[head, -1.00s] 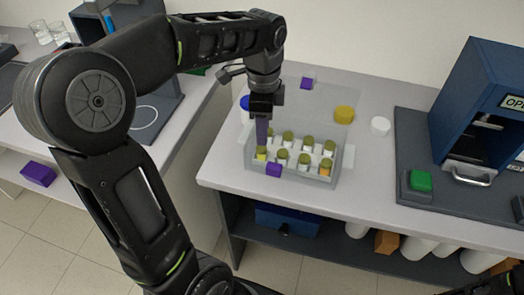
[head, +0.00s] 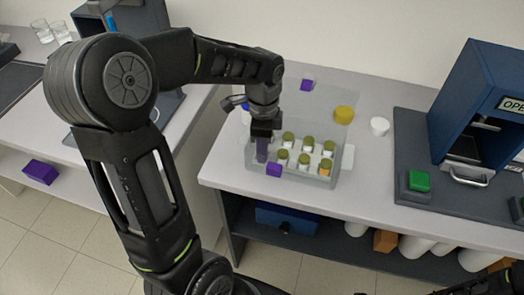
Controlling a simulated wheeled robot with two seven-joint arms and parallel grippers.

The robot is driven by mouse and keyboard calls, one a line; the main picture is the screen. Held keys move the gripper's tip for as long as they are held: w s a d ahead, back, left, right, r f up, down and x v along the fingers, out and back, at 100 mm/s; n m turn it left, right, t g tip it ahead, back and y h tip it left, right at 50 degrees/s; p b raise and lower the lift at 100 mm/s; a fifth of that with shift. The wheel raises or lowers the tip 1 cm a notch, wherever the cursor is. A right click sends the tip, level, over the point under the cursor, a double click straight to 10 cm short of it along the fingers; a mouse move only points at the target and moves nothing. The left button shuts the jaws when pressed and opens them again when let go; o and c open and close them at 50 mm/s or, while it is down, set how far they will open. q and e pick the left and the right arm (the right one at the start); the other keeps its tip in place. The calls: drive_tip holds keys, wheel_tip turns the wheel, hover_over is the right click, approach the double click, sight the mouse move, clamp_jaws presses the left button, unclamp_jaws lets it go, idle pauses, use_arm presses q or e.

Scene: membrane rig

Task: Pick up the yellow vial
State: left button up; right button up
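A clear rack (head: 322,182) on the middle bench holds several white vials with olive caps. One vial at its front right has an orange-yellow body (head: 325,169). My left gripper (head: 262,158) points down into the rack's front left corner, where it hides the yellow-looking vial that showed there earlier. The fingers are seen edge-on, so I cannot tell whether they are open or shut on that vial.
A purple block (head: 274,169) sits at the rack's front edge. A yellow cylinder (head: 344,114), a white round piece (head: 380,126) and another purple block (head: 307,85) are behind. A blue machine (head: 466,100) with a green button (head: 419,181) stands right.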

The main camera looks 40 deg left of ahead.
idle(0.6)
use_arm(q)
clamp_jaws()
